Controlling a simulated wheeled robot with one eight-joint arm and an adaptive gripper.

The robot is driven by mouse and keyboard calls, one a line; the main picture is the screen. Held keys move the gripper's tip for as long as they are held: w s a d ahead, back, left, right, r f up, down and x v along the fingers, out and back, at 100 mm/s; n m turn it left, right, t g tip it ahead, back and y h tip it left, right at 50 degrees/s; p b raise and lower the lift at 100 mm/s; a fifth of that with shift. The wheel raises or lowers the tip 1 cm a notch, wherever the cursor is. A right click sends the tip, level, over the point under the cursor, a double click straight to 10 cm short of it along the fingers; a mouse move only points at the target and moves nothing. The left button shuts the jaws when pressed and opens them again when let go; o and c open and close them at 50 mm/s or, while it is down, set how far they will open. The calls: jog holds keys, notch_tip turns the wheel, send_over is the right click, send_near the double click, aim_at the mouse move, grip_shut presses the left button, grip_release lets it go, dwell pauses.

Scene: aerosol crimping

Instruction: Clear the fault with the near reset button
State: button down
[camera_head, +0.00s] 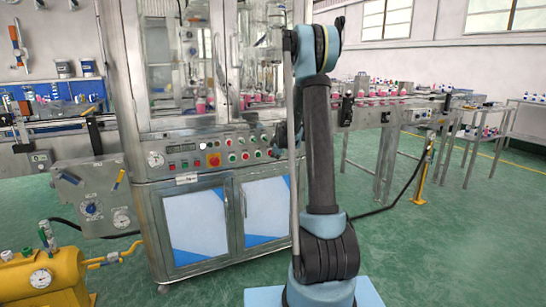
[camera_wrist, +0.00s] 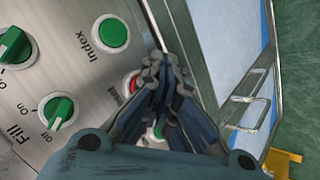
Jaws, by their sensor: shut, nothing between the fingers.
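In the wrist view, my gripper (camera_wrist: 166,66) is shut and empty, its fingertips pointing at the steel control panel (camera_wrist: 75,75). A green button (camera_wrist: 112,32) labelled Index sits up and left. In the head view, the panel (camera_head: 190,170) is on the machine front, with several red and green buttons. My gripper is at the panel's right end there, largely hidden by my arm. Contact cannot be told.
A green Fill on/off knob (camera_wrist: 60,112) is at the left in the wrist view, with another green knob (camera_wrist: 15,45) above. Below the panel are cabinet doors with handles (camera_wrist: 245,112). A yellow tank (camera_head: 45,280) stands at lower left. The floor at right is open.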

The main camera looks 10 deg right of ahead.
jog(key=shift+s, duration=0.15)
jog(key=s, duration=0.1)
jog(key=s+d, duration=0.1)
jog(key=s, duration=0.2)
jog(key=shift+s+d, duration=0.3)
jog(key=shift+s, duration=0.1)
dwell(0.4)
jog(key=s+a+r+m+g, duration=0.1)
jog(key=s+r+m+g, duration=0.15)
jog(key=s, duration=1.15)
jog(key=s+r+m+g, duration=0.1)
jog(key=s+r+m, duration=0.25)
jog(key=s, duration=0.95)
jog(key=s+f+m+g, duration=0.1)
jog(key=s+f+m, duration=0.2)
jog(key=s, duration=1.1)
jog(key=s+f+m+g+h, duration=0.1)
jog(key=s+f+m, duration=0.3)
jog(key=s, duration=0.9)
jog(key=shift+s+d+f+g, duration=0.35)
jog(key=shift+d+f+g, duration=0.1)
jog(key=shift+f+g, duration=0.3)
